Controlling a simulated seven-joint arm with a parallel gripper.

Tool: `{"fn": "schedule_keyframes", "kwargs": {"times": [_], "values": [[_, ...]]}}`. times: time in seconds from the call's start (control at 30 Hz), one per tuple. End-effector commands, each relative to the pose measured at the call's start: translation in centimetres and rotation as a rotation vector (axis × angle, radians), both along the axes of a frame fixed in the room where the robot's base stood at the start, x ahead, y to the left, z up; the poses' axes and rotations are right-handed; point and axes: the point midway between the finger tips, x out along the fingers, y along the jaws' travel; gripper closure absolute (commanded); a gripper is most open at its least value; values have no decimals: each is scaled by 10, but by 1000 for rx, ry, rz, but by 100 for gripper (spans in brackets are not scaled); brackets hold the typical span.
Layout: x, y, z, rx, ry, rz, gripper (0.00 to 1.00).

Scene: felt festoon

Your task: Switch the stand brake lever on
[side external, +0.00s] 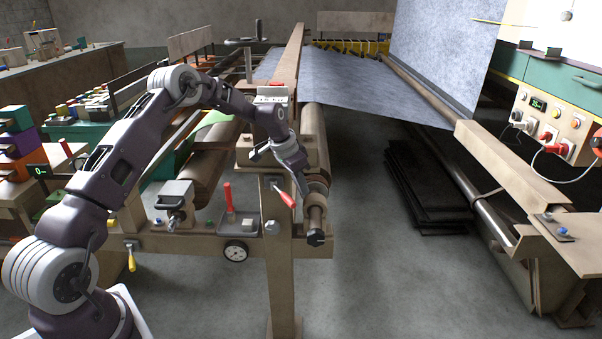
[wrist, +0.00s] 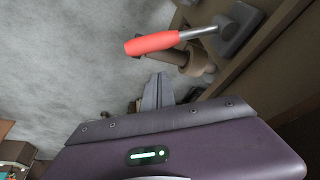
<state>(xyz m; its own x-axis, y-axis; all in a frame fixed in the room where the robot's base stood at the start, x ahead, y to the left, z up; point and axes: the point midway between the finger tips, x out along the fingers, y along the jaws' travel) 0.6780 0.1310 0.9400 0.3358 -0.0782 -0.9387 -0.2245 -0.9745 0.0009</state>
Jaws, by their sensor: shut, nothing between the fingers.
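A lever with a red grip and metal shaft (side external: 284,196) is mounted on the tan upright post; it slants down to the right. In the wrist view the red lever (wrist: 152,43) lies beyond my fingertips, its shaft running to a square grey mount at upper right. A second red-handled lever (side external: 228,195) stands upright on a grey tray to the left. No label shows which is the stand brake lever. My gripper (side external: 304,190) points down beside the first lever; its fingers (wrist: 159,79) are shut and empty. Contact with the lever cannot be told.
The tan post (side external: 281,270) stands under the lever. A roller end with a dark knob (side external: 316,237) is close to my gripper at right. A round dial (side external: 235,251) and a yellow-handled part (side external: 131,258) are lower left. Grey floor (side external: 370,270) is clear at right.

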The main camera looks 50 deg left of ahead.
Motion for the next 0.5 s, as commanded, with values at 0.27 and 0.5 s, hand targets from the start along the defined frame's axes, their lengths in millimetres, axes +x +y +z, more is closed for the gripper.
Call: {"fn": "schedule_keyframes", "kwargs": {"times": [0.27, 0.5], "values": [[-25, 6, -3, 1, -2, -1, 100], [-26, 6, -4, 1, -2, -1, 100]]}}
